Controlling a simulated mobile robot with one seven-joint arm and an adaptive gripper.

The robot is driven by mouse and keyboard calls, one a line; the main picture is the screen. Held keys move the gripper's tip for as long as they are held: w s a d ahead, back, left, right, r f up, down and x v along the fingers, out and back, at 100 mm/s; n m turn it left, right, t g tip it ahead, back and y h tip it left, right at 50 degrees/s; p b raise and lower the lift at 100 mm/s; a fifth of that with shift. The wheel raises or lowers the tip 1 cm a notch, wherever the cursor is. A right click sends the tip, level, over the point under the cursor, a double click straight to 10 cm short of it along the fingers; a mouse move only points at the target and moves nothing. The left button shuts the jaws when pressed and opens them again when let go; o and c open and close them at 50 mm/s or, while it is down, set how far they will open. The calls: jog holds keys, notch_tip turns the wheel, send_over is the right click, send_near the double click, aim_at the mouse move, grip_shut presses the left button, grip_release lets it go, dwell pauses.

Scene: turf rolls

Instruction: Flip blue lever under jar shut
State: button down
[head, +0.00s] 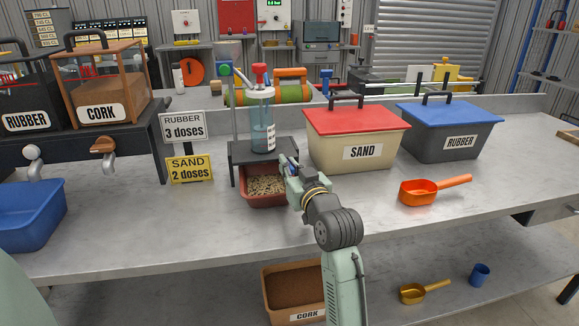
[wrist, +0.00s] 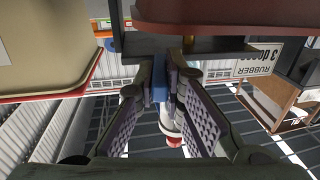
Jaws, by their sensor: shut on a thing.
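The clear bluish jar (head: 262,122) with a red top stands on a small dark stand (head: 236,158) on the bench. My gripper (head: 287,168) is at the right front edge of the stand, just below the jar. In the wrist view, which looks upside down, my gripper (wrist: 161,80) is shut on the narrow blue lever (wrist: 159,88) between its fingertips. In the head view the lever is mostly hidden by my gripper. I cannot tell the lever's exact angle.
A red-brown tray (head: 250,196) of pale granules sits under the stand. The sand bin (head: 350,155) stands close to the right of my gripper. Signs (head: 190,170) stand left. An orange scoop (head: 420,191) lies right, and the bench front is clear.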

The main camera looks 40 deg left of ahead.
jog(key=shift+s+a+r+m+t+h+p, duration=0.1)
jog(key=shift+s+a+m+t+h+p, duration=0.15)
jog(key=shift+m+t+h+p, duration=0.45)
jog(key=shift+m+t+p, duration=0.3)
jog(key=shift+t+p, duration=0.2)
jog(key=shift+t, duration=0.1)
jog(key=c, duration=1.7)
grip_release()
jog(key=shift+s+d, duration=0.1)
jog(key=v, duration=1.2)
jog(key=shift+s, duration=0.1)
